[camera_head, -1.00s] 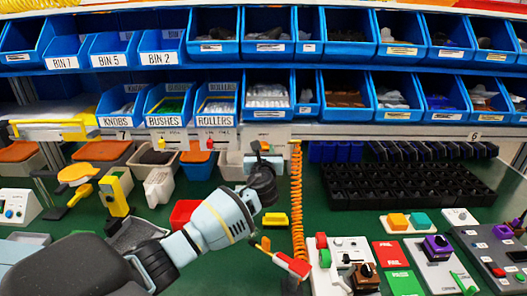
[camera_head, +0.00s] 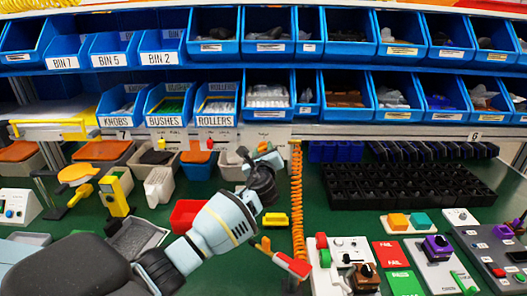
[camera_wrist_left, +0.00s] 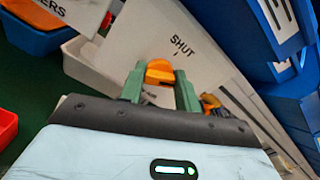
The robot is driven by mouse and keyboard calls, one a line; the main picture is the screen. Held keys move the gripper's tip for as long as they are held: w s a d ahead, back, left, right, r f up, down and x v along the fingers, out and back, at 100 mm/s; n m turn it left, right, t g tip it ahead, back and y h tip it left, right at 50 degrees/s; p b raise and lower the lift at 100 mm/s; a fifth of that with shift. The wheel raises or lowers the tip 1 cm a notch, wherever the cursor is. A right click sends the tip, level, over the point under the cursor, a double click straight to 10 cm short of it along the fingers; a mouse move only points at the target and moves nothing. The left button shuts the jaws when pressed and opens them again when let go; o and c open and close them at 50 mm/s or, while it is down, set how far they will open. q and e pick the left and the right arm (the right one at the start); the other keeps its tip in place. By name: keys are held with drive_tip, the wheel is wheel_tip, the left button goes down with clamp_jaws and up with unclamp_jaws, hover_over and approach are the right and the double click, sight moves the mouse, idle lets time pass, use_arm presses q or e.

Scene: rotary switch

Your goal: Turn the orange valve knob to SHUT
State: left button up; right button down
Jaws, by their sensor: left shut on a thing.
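The orange valve knob (camera_wrist_left: 159,71) is between the two green fingers of my left gripper (camera_wrist_left: 160,80) in the left wrist view, and the gripper is shut on it. The knob is on a pale panel (camera_wrist_left: 120,45). The black word SHUT (camera_wrist_left: 182,46) with a short tick is printed just up and right of the knob. The fingers and gripper body hide part of the knob's lower side. In the head view my left gripper (camera_head: 268,160) is in front of the rail below the blue bins. My right gripper is not in view.
Blue bins (camera_head: 268,92) stand right above the gripper. An orange coiled hose (camera_head: 297,200) hangs close to its right, with a red and yellow tool (camera_head: 291,263) below. A red bin (camera_head: 186,213) is to the left. A black crate (camera_head: 400,185) stands right.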

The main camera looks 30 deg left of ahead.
use_arm(q)
drive_tip(key=n, duration=0.2)
drive_tip(key=shift+f+n, duration=0.1)
drive_tip(key=shift+n, duration=0.3)
drive_tip(key=n, duration=0.3)
drive_tip(key=shift+f+n, duration=0.1)
drive_tip(key=shift+n, duration=0.2)
drive_tip(key=n+b, duration=0.1)
drive_tip(key=n, duration=0.3)
drive_tip(key=shift+n+b, duration=0.3)
drive_tip(key=shift+n, duration=0.7)
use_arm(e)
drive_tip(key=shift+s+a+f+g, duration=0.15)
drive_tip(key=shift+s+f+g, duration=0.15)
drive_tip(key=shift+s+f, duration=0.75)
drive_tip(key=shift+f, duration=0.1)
use_arm(q)
drive_tip(key=o, duration=1)
drive_tip(key=shift+s, duration=0.1)
